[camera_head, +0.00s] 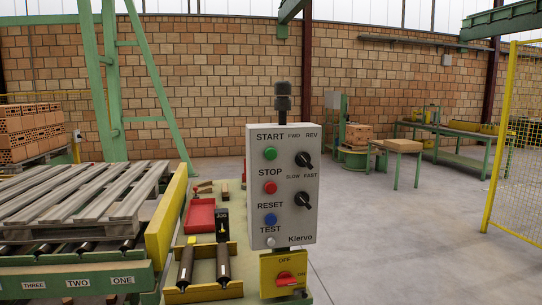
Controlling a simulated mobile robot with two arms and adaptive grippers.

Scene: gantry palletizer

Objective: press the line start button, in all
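The green START button (270,153) sits at the upper left of a grey control box (290,226) labelled Klervo. The box stands upright in the middle of the view, and the button's face is unobstructed. Below it are a red STOP button (270,187), a blue RESET button (270,219) and a pale TEST button (270,241). Two black selector knobs, FWD/REV (304,160) and SLOW/FAST (303,199), are on the right side. Neither of my grippers shows in this view.
A yellow switch box with a red OFF/ON knob (285,279) is below the panel. A wooden pallet (85,196) rests on rollers at left. Yellow mesh fence (518,150) stands right; the floor between is clear.

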